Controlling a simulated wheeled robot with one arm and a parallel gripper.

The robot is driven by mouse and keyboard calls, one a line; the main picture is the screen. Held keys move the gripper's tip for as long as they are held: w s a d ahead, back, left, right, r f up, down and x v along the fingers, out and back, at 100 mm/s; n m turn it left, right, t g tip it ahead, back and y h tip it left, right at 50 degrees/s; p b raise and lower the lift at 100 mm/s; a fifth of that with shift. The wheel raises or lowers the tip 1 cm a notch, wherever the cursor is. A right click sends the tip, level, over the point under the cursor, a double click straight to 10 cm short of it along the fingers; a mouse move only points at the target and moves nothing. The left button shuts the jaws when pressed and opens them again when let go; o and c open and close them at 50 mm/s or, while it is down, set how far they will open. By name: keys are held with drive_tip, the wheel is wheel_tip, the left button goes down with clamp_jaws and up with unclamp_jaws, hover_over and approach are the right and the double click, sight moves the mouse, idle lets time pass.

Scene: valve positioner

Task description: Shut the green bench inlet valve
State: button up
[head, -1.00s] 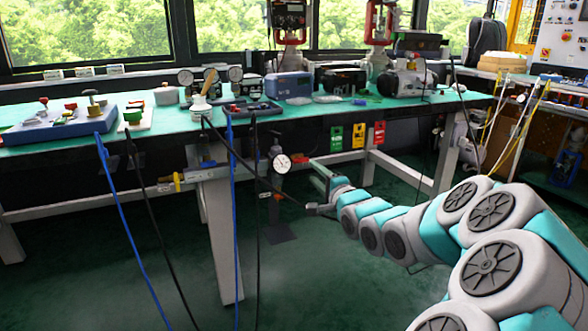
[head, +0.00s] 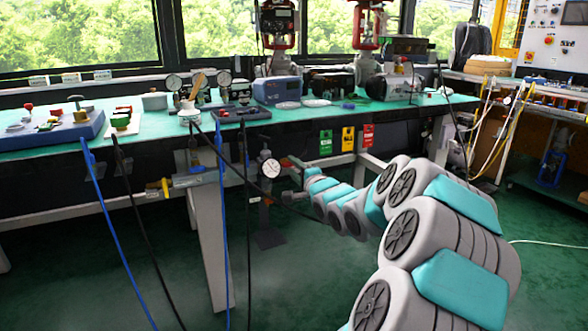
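The green-topped bench (head: 150,133) runs across the view. I cannot make out a green valve handle for certain. My gripper (head: 288,180) reaches left under the bench, just right of the gauge post. Its fingers look apart with nothing visible between them. Whether it touches anything is unclear.
Blue hoses (head: 113,220) and black cables hang from the bench front, left of my gripper. Green (head: 326,142), yellow (head: 348,139) and red tags (head: 368,136) hang above my arm. A white bench leg (head: 210,240) stands at left. The green floor in front is clear.

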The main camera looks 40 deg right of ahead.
clamp_jaws()
idle(0.3)
drive_tip(key=shift+n, duration=0.3)
drive_tip(key=n+p, duration=0.1)
drive_tip(key=n, duration=0.2)
drive_tip(key=n+b, duration=0.2)
drive_tip(key=n, duration=1.2)
drive_tip(key=shift+f, duration=0.15)
idle(0.6)
